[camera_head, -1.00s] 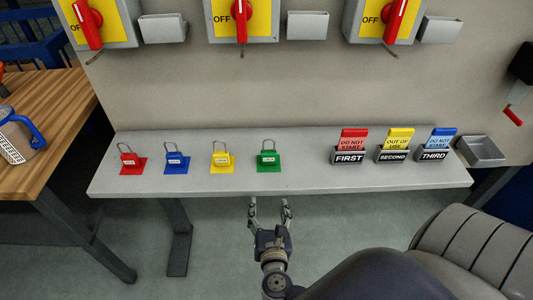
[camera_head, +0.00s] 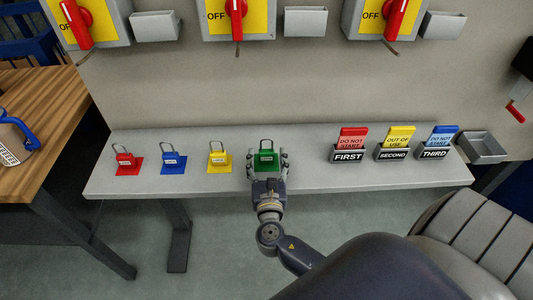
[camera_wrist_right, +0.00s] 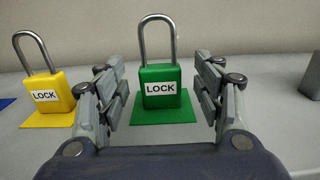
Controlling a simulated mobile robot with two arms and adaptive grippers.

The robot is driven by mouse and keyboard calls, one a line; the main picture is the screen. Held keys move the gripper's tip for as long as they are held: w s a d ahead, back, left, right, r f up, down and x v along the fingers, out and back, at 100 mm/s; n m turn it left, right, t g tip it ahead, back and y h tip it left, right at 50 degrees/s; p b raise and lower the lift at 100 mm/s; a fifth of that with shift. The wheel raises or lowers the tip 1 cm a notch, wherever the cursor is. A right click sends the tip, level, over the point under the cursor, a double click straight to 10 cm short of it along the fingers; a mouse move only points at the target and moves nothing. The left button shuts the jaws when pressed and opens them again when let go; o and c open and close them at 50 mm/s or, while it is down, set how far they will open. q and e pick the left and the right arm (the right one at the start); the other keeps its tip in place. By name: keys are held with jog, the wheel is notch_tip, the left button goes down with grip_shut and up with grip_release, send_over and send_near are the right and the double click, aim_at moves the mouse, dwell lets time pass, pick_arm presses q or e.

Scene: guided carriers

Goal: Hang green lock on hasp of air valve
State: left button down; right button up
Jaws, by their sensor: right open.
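The green lock (camera_head: 266,157) stands upright on its green mat on the grey shelf, with its shackle pointing up. In the right wrist view the green lock (camera_wrist_right: 160,88) sits between the two fingers, with a gap on each side. My right gripper (camera_head: 267,163) is open around the lock and low over the shelf; it also shows in the right wrist view (camera_wrist_right: 161,95). My left gripper is not in view. I cannot identify the air valve or its hasp among the panel fixtures.
Yellow (camera_head: 218,157), blue (camera_head: 173,161) and red (camera_head: 125,162) locks stand left of the green one on the shelf (camera_head: 310,181). Tag holders (camera_head: 348,156) and a grey tray (camera_head: 482,148) are to the right. Red switches (camera_head: 236,18) marked OFF are on the panel above.

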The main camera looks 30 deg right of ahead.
aim_at(267, 151)
jog(key=shift+x, duration=1.15)
jog(key=c, duration=1.2)
jog(key=shift+r, duration=0.2)
